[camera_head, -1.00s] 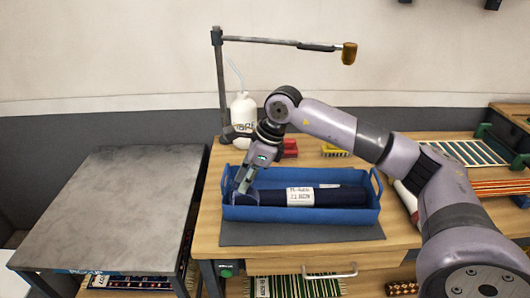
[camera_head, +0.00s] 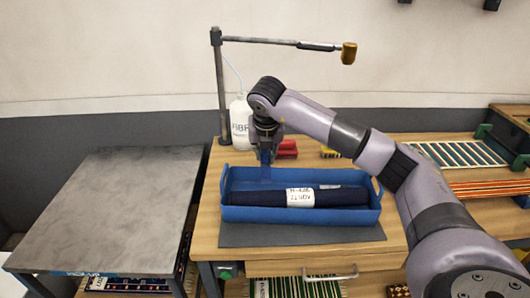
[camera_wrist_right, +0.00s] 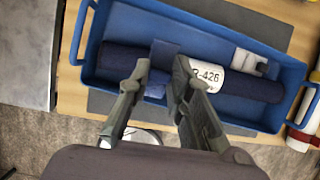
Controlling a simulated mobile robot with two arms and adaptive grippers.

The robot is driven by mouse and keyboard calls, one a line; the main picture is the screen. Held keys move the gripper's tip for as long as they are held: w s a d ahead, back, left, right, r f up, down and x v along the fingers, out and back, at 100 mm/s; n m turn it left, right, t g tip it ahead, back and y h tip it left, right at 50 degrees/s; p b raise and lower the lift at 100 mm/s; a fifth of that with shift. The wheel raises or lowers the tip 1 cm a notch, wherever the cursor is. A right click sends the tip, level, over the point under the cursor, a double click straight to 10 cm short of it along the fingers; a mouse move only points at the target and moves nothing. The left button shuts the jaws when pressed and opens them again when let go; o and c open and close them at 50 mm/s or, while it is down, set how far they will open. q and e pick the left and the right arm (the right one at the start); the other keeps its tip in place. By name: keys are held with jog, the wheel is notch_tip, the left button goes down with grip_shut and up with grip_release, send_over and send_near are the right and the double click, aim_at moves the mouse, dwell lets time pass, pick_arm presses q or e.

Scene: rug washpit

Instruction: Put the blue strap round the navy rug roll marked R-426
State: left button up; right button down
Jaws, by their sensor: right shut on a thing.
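The navy rug roll (camera_head: 255,196) lies lengthwise in the blue tray (camera_head: 300,214), with a white label (camera_head: 299,197) round its middle. In the right wrist view the label (camera_wrist_right: 207,78) reads R-426. My right gripper (camera_head: 266,160) is over the left part of the tray, at its back side. It is shut on the blue strap (camera_head: 266,173), which hangs down behind the roll. In the right wrist view the strap (camera_wrist_right: 164,50) shows between my fingertips (camera_wrist_right: 161,70), left of the label. I cannot tell whether it passes round the roll. My left gripper is out of view.
A lamp post (camera_head: 219,90) and a white bottle (camera_head: 240,122) stand behind the tray. Red blocks (camera_head: 287,149) lie at the back. A bare grey table (camera_head: 110,205) is at the left. Striped rugs (camera_head: 455,153) lie at the right.

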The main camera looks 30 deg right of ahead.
aim_at(265, 165)
jog(key=shift+f+b, duration=1.4)
jog(key=shift+f, duration=1.35)
jog(key=shift+f+b, duration=2.65)
jog(key=shift+f, duration=0.65)
jog(key=c, duration=1.4)
grip_release()
jog(key=shift+o, duration=0.2)
